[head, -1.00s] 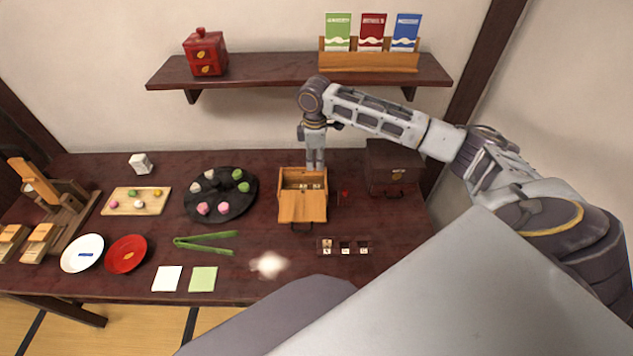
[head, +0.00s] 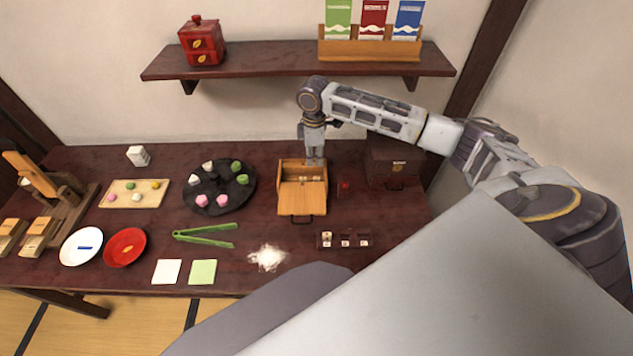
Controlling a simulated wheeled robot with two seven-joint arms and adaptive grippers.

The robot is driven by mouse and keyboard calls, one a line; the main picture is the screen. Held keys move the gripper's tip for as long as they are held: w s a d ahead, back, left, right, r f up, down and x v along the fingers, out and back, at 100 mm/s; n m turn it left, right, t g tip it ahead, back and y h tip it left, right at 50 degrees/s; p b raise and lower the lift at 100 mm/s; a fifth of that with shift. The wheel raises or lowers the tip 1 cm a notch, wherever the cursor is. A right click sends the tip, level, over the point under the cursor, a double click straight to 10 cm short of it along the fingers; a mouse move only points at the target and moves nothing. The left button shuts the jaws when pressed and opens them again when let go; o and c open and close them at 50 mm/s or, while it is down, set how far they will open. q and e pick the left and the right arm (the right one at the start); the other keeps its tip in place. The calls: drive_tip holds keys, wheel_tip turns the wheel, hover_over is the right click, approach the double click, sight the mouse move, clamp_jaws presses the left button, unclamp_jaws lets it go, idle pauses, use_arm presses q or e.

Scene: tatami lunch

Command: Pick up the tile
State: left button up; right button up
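Several more small tiles (head: 345,241) stand in a row on a dark holder in front of the box to the right. My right gripper (head: 315,160) points down at the box's back edge, right of its middle. Its fingertips are small and partly hidden by the box, so I cannot tell whether it is open or holds anything. My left gripper is not in view.
A dark chest (head: 392,167) stands right of the box, with a small red thing (head: 345,187) between them. A round black tray (head: 237,200) of sweets, green tongs (head: 205,235) and a white powder heap (head: 267,257) lie to the left. A shelf (head: 280,62) hangs above.

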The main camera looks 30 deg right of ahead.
hover_over(315, 178)
wheel_tip(315, 178, down, 4)
drive_tip(key=shift+f, duration=0.65)
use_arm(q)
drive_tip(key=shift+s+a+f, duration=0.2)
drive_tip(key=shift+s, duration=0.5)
use_arm(e)
drive_tip(key=shift+f, duration=0.1)
